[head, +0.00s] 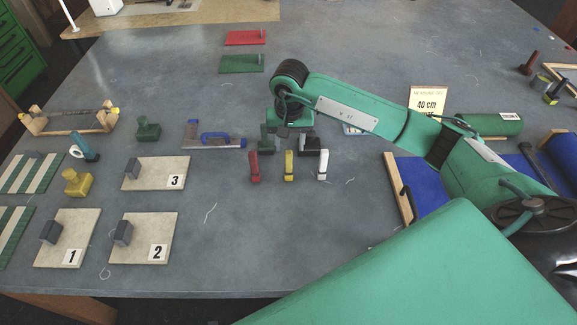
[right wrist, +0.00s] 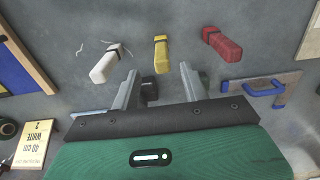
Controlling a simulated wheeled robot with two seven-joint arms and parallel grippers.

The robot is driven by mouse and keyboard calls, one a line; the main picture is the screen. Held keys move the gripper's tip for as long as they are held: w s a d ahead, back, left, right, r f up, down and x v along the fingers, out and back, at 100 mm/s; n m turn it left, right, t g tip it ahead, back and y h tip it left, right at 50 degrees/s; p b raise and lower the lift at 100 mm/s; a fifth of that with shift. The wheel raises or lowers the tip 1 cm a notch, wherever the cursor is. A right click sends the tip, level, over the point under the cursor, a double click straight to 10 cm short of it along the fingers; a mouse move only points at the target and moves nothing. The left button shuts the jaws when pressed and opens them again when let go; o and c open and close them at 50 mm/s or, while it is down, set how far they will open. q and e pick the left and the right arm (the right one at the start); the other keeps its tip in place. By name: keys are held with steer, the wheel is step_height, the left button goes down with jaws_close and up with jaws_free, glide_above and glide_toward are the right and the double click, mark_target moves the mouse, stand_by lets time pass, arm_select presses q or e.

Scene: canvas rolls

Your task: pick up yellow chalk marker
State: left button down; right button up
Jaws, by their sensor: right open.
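The white marker (right wrist: 105,66) is on the left and the red marker (right wrist: 222,44) on the right. My left gripper is not in view.
A dark block (right wrist: 149,90) shows between the fingers, partly hidden. A blue-handled tool (head: 215,138) lies left of the gripper. Numbered boards (head: 142,248) are at left. A blue roll tray (head: 403,180) is at right, under my arm. The table in front of the markers is clear.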

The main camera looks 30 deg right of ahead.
mark_target(288, 159)
steer(key=shift+w+f, duration=0.15)
steer(key=shift+f, duration=0.45)
steer(key=shift+w+f, duration=0.15)
steer(key=shift+f, duration=0.45)
steer(key=shift+s+f+p, duration=0.1)
steer(key=shift+f+p, duration=0.5)
steer(key=shift+p, duration=0.25)
step_height(288, 159, down, 4)
steer(key=shift+p, duration=1.1)
steer(key=shift+f, duration=0.15)
jaws_close()
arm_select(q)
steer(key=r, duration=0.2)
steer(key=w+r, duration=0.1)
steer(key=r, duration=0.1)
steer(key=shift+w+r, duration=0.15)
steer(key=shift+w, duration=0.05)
